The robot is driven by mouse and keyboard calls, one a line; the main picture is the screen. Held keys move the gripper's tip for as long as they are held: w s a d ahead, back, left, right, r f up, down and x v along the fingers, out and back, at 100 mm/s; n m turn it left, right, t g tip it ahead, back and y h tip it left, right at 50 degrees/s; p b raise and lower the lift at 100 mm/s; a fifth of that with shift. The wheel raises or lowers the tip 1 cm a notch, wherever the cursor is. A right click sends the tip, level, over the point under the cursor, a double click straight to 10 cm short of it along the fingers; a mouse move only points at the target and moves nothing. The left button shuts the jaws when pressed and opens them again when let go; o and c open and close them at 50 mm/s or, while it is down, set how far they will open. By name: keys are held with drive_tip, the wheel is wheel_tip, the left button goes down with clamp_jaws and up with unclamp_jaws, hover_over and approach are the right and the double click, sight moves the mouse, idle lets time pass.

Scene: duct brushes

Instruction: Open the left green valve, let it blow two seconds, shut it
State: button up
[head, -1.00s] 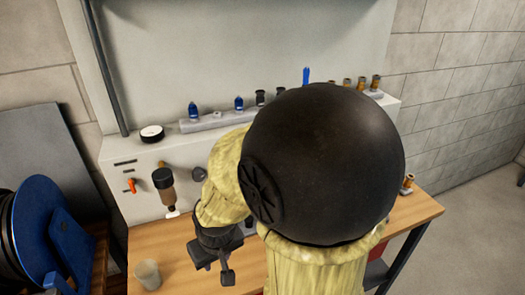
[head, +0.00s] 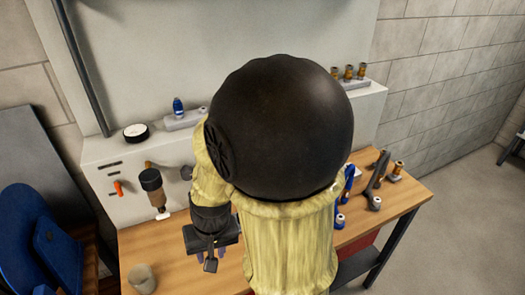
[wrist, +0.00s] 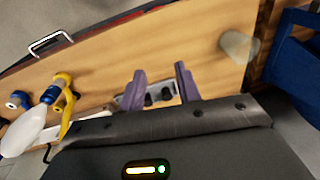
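I see no green valve in either view; my arm's large dark joint covers the middle of the panel in the head view. An orange-red lever (head: 118,188) is on the left of the pale front panel (head: 100,215). My gripper (head: 208,254) is over the wooden bench, pointing down, to the right of and below the lever. In the wrist view its two purple fingers (wrist: 160,80) stand apart with nothing held between them. Beyond the fingers lies a pale rack with dark round pieces (wrist: 150,95).
A brown-and-black cylinder (head: 151,188) projects from the panel. A cup (head: 141,278) stands at the bench's front left, also in the wrist view (wrist: 238,45). Blue and dark tools and brass fittings (head: 375,180) lie at right.

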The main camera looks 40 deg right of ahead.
drive_tip(key=w+d+r+m+t+y+p, duration=0.2)
drive_tip(key=w+d+r+m+t+p, duration=0.3)
drive_tip(key=m, duration=0.8)
drive_tip(key=w+d+r+m+t+y+p, duration=0.1)
drive_tip(key=w+d+m+t+y, duration=0.2)
drive_tip(key=d+m, duration=0.65)
drive_tip(key=s+d+m+t+h+p, duration=0.1)
drive_tip(key=d+m+t+h, duration=0.1)
drive_tip(key=d+m+h, duration=0.2)
drive_tip(key=s+d+r+m+t+h, duration=0.1)
drive_tip(key=d+m+h, duration=0.4)
drive_tip(key=d+m, duration=0.3)
drive_tip(key=shift+s+d+r+m+t+p, duration=0.25)
drive_tip(key=shift+s+d+m+t+p, duration=0.15)
drive_tip(key=shift+d, duration=0.8)
drive_tip(key=shift+w, duration=0.15)
drive_tip(key=p+x, duration=0.5)
drive_tip(key=x, duration=1.2)
drive_tip(key=shift+f+p, duration=0.15)
drive_tip(key=shift+p, duration=0.25)
